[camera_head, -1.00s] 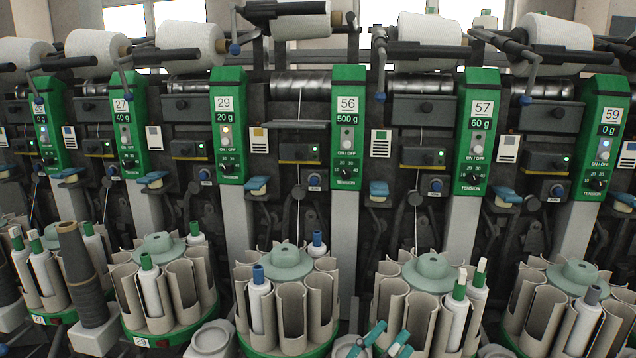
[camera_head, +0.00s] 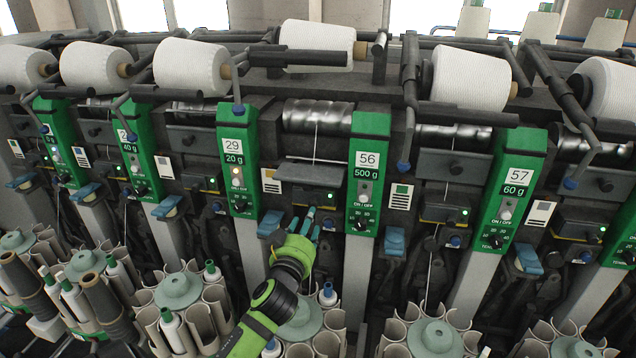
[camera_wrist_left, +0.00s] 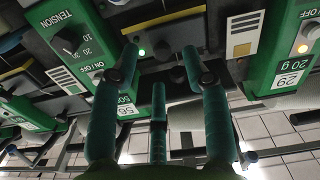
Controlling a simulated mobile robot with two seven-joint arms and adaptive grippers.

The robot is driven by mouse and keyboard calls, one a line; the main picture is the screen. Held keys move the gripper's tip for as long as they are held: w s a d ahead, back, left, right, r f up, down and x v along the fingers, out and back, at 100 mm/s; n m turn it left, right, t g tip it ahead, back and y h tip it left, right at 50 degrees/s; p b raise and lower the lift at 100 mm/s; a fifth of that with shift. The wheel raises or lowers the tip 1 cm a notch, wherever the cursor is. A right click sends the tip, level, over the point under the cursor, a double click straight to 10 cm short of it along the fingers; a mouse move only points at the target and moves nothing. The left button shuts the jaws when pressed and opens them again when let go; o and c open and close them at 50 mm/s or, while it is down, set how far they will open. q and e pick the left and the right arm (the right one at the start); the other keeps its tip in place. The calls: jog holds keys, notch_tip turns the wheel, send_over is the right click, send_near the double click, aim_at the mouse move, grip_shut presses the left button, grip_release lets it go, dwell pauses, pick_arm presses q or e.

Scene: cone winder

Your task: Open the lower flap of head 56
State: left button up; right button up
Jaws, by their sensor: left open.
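The panel of head 56 (camera_head: 367,175) is green, marked 500 g, right of centre in the head view; it also shows upside down in the wrist view (camera_wrist_left: 112,98). Left of it hangs a grey upper flap (camera_head: 311,172). Below that is a dark box (camera_head: 318,197) with a green light, which may be the lower flap; I cannot tell for certain. My left gripper (camera_head: 306,221) is open, its teal fingers just below and in front of this box. In the wrist view the dark box (camera_wrist_left: 165,70) lies between the fingertips, which seem empty. Contact is unclear.
Panel 29 (camera_head: 236,163) stands to the left and panel 57 (camera_head: 511,190) to the right. A blue-topped lever (camera_head: 270,223) is just left of my gripper. A bobbin carousel (camera_head: 299,325) lies below my forearm. A thin thread runs down the head.

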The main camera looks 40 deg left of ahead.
aim_at(306, 201)
pick_arm(q)
jog(key=p+x, duration=0.1)
jog(key=x, duration=0.1)
jog(key=r+x, duration=0.1)
jog(key=x, duration=0.2)
jog(key=shift+p, duration=0.35)
pick_arm(e)
jog(key=shift+s+d+r, duration=0.15)
jog(key=shift+s+r, duration=0.1)
jog(key=shift+r, duration=0.2)
jog(key=shift+s+d+r, duration=0.15)
jog(key=shift+s+r, duration=0.1)
jog(key=shift+r, duration=0.2)
pick_arm(q)
jog(key=shift+w+f, duration=0.1)
grip_shut()
